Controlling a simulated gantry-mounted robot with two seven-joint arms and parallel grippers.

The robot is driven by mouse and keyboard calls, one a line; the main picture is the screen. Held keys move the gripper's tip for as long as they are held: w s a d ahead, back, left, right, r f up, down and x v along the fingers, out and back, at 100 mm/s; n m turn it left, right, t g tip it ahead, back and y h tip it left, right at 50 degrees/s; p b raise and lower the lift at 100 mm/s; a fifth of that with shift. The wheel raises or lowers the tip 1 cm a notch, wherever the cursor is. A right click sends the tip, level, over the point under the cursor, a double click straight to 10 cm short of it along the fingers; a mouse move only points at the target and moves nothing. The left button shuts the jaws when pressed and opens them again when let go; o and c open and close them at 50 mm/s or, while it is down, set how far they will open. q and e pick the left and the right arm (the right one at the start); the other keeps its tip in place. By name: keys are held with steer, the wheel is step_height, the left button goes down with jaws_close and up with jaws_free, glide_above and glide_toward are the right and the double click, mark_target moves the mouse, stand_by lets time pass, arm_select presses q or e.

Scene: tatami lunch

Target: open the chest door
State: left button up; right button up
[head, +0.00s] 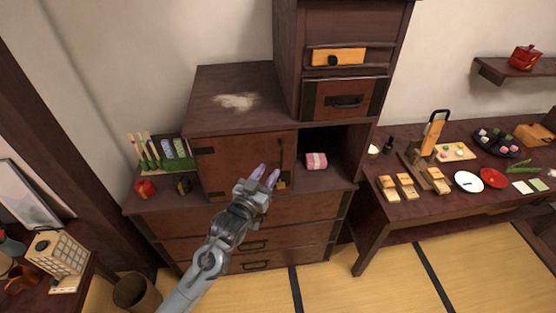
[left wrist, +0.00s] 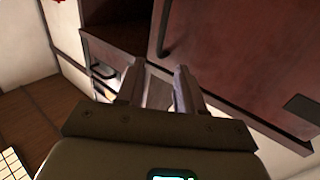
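The chest door (head: 232,168) is a flat reddish-brown panel, shut, with dark hinge plates at its left edge. Its dark upright handle (head: 280,150) is near the right edge. In the left wrist view the door (left wrist: 240,50) fills the upper right and the handle (left wrist: 163,30) stands just beyond the fingertips. My left gripper (head: 268,175) is in front of the door's lower right part, below the handle. Its two fingers are apart with a gap between them in the left wrist view (left wrist: 157,80), and the handle is not between them. My right gripper is not in view.
Right of the door is an open compartment with a pink-and-white bundle (head: 316,161). A red apple (head: 145,188) and a green rack (head: 165,164) stand left of the door. A low table (head: 410,211) with dishes and wooden pieces stands at the right.

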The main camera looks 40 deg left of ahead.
mark_target(281, 154)
arm_select(q)
steer(key=x, duration=0.7)
steer(key=shift+w, duration=0.35)
jaws_close()
